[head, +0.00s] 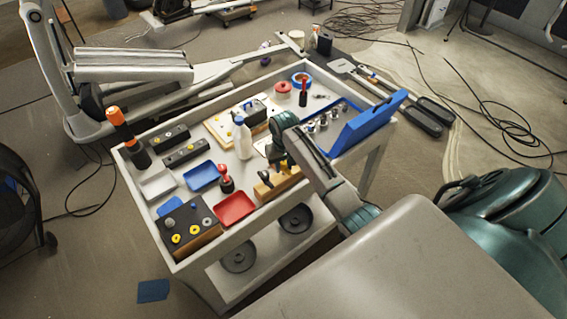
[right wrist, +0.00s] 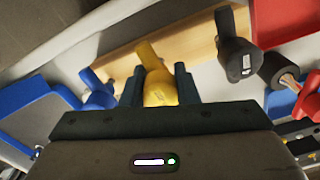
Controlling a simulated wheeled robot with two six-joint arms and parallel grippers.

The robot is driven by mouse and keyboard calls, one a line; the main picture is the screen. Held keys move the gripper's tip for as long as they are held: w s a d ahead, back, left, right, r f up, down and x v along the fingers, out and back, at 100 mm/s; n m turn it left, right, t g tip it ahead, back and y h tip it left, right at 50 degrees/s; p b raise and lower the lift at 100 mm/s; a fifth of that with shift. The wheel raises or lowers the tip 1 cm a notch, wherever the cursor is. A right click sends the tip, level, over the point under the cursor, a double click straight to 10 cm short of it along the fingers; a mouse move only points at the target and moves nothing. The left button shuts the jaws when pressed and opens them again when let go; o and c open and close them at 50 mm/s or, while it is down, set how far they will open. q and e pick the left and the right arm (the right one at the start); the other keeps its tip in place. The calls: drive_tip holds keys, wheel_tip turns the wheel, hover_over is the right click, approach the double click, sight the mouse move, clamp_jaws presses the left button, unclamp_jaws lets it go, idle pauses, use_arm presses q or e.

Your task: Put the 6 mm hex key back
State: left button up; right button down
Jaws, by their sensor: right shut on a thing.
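My right gripper (head: 281,160) is over the cart, right at the wooden block (head: 279,184). In the right wrist view my right gripper (right wrist: 157,88) is shut on a yellow-handled key (right wrist: 159,90), its handle between the two dark fingers. The wooden block (right wrist: 195,38) lies just behind the yellow handle. A black-handled key (right wrist: 237,57) with a white label and a blue-handled key (right wrist: 97,92) stand on either side, apart from the fingers. The yellow key's shaft is hidden, so I cannot tell whether it sits in the block. No size mark is readable. My left gripper is not in view.
A red tray (head: 234,209) and a red-handled tool (head: 226,178) are left of the block. A white bottle (head: 242,139) stands behind. An open blue case (head: 368,124) with sockets lies to the right. The cart rim (head: 176,266) borders everything.

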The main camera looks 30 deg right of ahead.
drive_tip(key=shift+f, duration=0.25)
drive_tip(key=c, duration=1)
unclamp_jaws()
drive_tip(key=shift+c, duration=0.2)
drive_tip(key=shift+r, duration=0.55)
wheel_tip(320, 180, up, 9)
drive_tip(key=b, duration=0.3)
drive_tip(key=shift+f, duration=0.15)
drive_tip(key=shift+s+r, duration=0.1)
drive_tip(key=shift+r, duration=0.4)
